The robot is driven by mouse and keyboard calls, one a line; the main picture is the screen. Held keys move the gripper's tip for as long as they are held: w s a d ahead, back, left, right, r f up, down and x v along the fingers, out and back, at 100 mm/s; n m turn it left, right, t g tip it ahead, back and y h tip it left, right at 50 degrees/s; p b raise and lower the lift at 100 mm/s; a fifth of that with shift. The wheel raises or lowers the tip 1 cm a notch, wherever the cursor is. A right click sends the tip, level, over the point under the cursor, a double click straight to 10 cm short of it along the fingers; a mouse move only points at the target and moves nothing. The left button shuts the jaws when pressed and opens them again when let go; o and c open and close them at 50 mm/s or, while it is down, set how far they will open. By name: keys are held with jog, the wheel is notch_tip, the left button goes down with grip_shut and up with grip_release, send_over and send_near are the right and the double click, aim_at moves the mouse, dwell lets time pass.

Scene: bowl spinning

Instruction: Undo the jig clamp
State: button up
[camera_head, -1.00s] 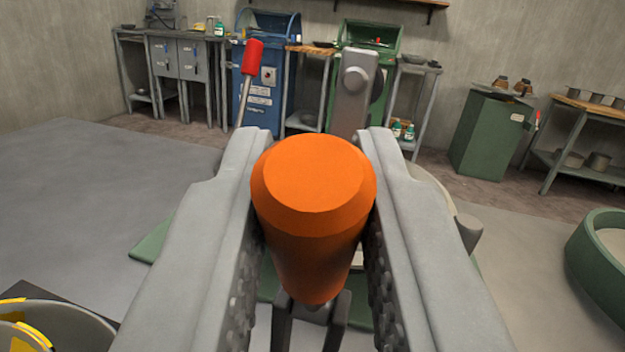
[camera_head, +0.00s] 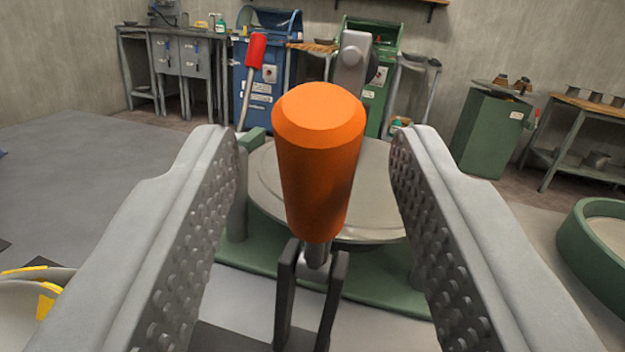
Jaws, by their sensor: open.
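The jig clamp's orange handle (camera_head: 318,165) stands upright in the middle of the camera_head view, on a dark forked bracket (camera_head: 310,290). My gripper (camera_head: 315,150) is open, with one jaw on each side of the handle and a clear gap on both sides. Nothing is held. Behind the handle is a round grey metal plate (camera_head: 385,190) on a green base (camera_head: 375,290). The handle hides part of the plate. The clamp's lower end runs out of the picture.
A red-knobbed lever (camera_head: 256,50) stands behind at left, and a grey upright arm (camera_head: 352,65) rises behind the plate. A round green-rimmed tub (camera_head: 580,235) is at right. A grey bowl with yellow marks (camera_head: 30,300) is at lower left. Cabinets and benches line the back wall.

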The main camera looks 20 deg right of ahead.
jog(key=v, duration=1.5)
jog(key=shift+s+r, duration=0.1)
jog(key=shift+s, duration=0.05)
